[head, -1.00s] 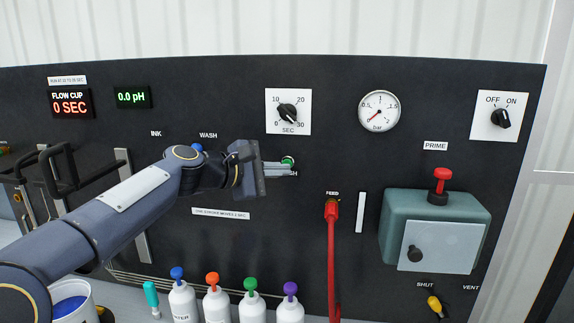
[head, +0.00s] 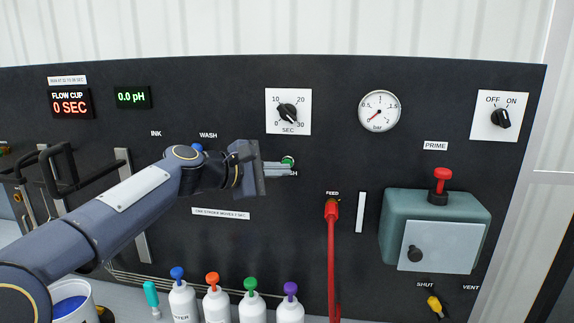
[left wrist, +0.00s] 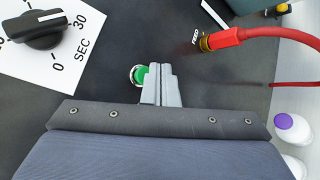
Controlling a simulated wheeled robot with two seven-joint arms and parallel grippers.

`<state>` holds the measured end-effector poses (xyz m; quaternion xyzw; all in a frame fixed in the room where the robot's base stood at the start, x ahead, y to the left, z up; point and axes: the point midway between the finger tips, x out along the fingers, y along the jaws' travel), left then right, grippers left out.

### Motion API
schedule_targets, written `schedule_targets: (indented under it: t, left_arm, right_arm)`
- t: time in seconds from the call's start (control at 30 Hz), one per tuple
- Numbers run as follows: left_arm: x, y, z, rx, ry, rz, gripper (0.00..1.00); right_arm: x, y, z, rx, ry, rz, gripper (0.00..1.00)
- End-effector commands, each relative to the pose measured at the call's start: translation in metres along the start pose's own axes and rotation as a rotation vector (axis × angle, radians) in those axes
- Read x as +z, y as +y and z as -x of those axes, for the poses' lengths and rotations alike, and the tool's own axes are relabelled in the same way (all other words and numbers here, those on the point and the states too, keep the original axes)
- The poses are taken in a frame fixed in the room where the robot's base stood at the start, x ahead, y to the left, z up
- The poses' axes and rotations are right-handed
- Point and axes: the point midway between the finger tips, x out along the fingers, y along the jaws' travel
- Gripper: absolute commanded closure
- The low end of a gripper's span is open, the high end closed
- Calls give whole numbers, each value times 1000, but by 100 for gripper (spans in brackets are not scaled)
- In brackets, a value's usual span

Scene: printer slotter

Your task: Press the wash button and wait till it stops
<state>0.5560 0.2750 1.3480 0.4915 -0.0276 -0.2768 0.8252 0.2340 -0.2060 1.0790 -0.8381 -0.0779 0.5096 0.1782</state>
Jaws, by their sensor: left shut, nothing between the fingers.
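The seconds dial (head: 288,111) is a black knob on a white plate. My right gripper is not in view.
A red feed hose (head: 332,260) hangs right of the button. A teal box (head: 435,205) with a red prime knob juts out at the right. Several white bottles (head: 250,306) stand below. The flow display (head: 70,104) reads 0 SEC and the pressure gauge (head: 379,111) is above right.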

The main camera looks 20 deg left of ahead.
Motion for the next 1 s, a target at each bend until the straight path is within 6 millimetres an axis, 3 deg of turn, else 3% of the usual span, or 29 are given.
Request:
schedule_targets:
  t: [1.0]
  left_arm:
    - [-4,5,-6,0,0,0,100]
  right_arm:
    - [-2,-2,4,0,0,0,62]
